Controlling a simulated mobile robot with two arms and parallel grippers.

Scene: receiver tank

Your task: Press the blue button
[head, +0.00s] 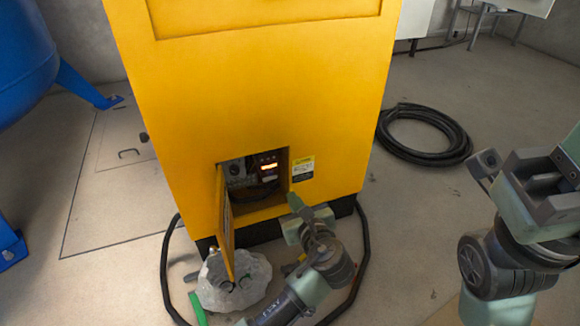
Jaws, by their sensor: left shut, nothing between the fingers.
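The yellow cabinet (255,95) stands in the middle of the head view. A small compartment low on its front is open, with a control panel (268,164) inside that has dials and a lit orange display. I cannot make out a blue button on it. The compartment's yellow door (226,225) is swung out to the left. My left gripper (294,203) is shut and empty, just in front of the compartment's lower right corner. Whether it touches the cabinet is not clear. My right arm shows at the right edge, but I cannot make out its fingers.
A warning label (303,168) is right of the compartment. A pale rock-like lump (235,288) lies under the door, with a dark hose (365,245) around the cabinet's foot. A coiled black hose (462,143) lies on the floor at right. A blue tank (25,55) stands at left.

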